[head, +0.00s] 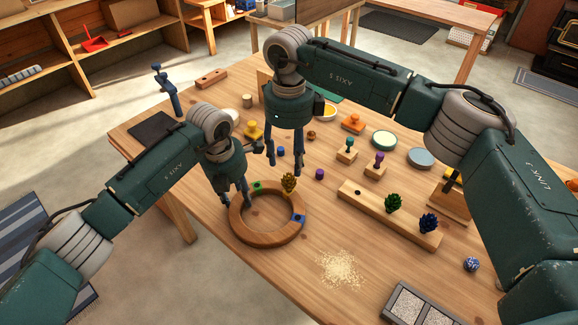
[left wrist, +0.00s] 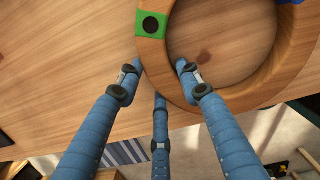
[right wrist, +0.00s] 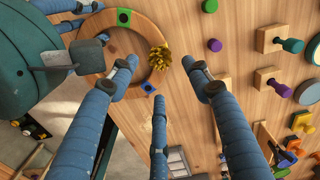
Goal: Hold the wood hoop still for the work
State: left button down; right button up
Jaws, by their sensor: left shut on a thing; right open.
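The wood hoop (head: 268,240) lies flat on the table near its front left edge, with a green patch (head: 257,187) and a blue patch (head: 298,218) on its rim. My left gripper (head: 236,203) is shut on the hoop's left rim; in the left wrist view its fingers straddle the rim (left wrist: 157,60). My right gripper (head: 284,152) is open and empty above the table, behind the hoop. A yellow pinecone (head: 289,182) is at the hoop's far right rim; it also shows in the right wrist view (right wrist: 160,56). I cannot tell whether it touches the rim.
A long wood block (head: 365,206) with a hole carries a green pinecone (head: 393,202) and a blue pinecone (head: 429,222). Sawdust (head: 339,269) and a grey tray (head: 408,303) lie in front. Stamps and several coloured discs stand further back. Table between hoop and block is mostly clear.

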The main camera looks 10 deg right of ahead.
jog(key=shift+r, duration=0.55)
pick_arm(q)
jog(key=c, duration=1.1)
grip_release()
